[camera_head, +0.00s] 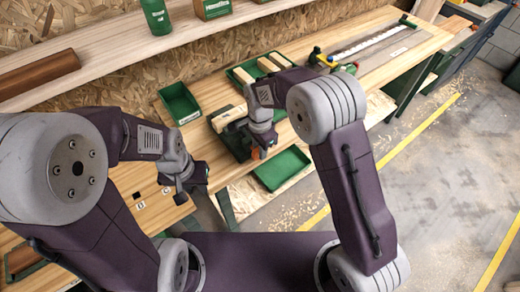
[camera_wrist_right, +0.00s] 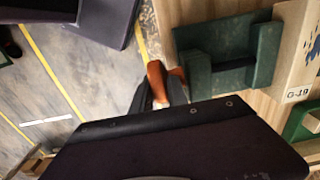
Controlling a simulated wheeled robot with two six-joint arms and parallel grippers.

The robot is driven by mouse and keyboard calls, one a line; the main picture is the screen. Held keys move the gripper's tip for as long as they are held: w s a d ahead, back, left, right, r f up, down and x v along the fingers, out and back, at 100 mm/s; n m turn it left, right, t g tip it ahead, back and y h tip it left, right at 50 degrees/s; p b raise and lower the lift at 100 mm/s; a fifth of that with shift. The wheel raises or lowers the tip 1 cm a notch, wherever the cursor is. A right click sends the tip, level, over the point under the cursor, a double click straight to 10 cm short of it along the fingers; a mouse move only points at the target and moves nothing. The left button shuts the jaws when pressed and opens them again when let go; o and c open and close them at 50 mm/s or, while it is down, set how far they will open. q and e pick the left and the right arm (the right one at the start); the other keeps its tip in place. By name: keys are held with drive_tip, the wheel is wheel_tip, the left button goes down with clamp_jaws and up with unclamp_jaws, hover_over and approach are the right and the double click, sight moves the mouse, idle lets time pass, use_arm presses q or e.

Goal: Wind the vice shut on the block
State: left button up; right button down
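The dark green vice (camera_head: 236,144) is at the front edge of the bench, partly hidden by my right gripper. The pale block (camera_head: 228,118) sits at the vice, and it shows marked G-19 in the right wrist view (camera_wrist_right: 294,58). The vice's green body (camera_wrist_right: 222,58) is beside it there. An orange-brown handle (camera_wrist_right: 156,82) stands out from the vice side. My right gripper (camera_head: 265,140) is at this handle, its dark fingertips (camera_wrist_right: 158,100) on either side of it. Their grip is unclear. My left gripper (camera_head: 196,180) hangs near the bench's front edge, away from the vice; its opening is unclear.
An empty green bin (camera_head: 180,102) stands left of the vice. A green tray (camera_head: 240,74) with wooden pieces lies behind it. A shelf (camera_head: 150,46) runs along the back. Floor to the right is clear.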

drive_tip(key=shift+w+d+r+g+y+p, duration=0.1)
drive_tip(key=shift+d+r+g+y+p, duration=0.1)
drive_tip(key=shift+g+y+p, duration=0.55)
drive_tip(key=shift+w+f+g+y+p, duration=0.15)
drive_tip(key=shift+g+y+p, duration=0.2)
drive_tip(key=shift+y+p, duration=0.5)
drive_tip(key=shift+d+f+g+y+p, duration=0.1)
drive_tip(key=shift+g+y+p, duration=0.1)
drive_tip(key=shift+g+y, duration=0.3)
drive_tip(key=shift+f+g+y+p, duration=0.15)
drive_tip(key=shift+g+y, duration=0.15)
drive_tip(key=shift+y, duration=0.3)
drive_tip(key=c, duration=1.6)
unclamp_jaws()
